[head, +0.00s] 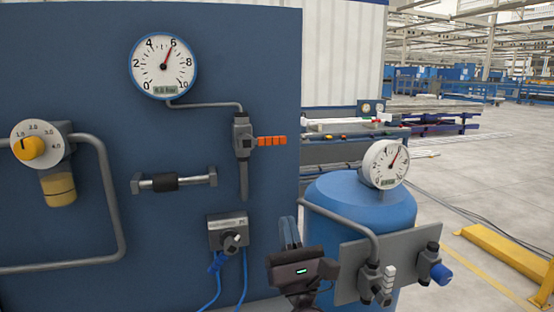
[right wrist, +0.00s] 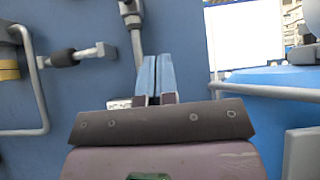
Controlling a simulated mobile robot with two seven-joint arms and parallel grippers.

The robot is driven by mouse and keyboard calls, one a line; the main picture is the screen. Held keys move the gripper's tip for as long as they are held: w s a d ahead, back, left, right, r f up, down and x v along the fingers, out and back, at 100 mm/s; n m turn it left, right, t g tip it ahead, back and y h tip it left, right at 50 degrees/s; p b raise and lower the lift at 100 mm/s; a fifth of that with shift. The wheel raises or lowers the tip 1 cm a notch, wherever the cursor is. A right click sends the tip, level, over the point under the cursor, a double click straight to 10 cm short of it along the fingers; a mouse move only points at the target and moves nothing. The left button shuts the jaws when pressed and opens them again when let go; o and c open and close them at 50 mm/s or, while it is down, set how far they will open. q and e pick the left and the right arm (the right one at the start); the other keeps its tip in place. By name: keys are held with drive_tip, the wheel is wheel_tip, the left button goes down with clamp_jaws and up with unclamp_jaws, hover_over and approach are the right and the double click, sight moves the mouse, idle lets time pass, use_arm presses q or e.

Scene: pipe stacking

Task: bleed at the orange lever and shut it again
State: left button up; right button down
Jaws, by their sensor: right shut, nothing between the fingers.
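The orange lever (head: 271,141) points level to the right from a grey valve (head: 242,136) on the blue panel. A short pipe hangs down below the valve. The round panel gauge (head: 164,66) above left has its needle near 6. My right gripper (head: 289,224) is below the lever, with its blue-grey fingers pointing up, shut and empty. In the right wrist view its fingers (right wrist: 156,62) are together, and the valve's lower end and hanging pipe (right wrist: 133,25) show above left. The orange lever is out of that view. My left gripper is not in view.
A grey switch box (head: 228,231) with blue cables is left of my right gripper. A bar handle (head: 174,182) and a yellow-knobbed regulator (head: 34,147) are farther left. A blue tank (head: 345,192) with a gauge (head: 383,164), pipe and valve plate (head: 349,272) stands at right.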

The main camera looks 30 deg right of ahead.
sight(262, 141)
drive_tip(key=shift+r, duration=0.1)
drive_tip(key=s+r+p+x, duration=0.2)
drive_tip(key=p+x, duration=0.3)
drive_tip(key=x, duration=0.7)
drive_tip(key=shift+w+a+r, duration=0.25)
drive_tip(key=shift+w, duration=0.05)
drive_tip(key=shift+w, duration=0.15)
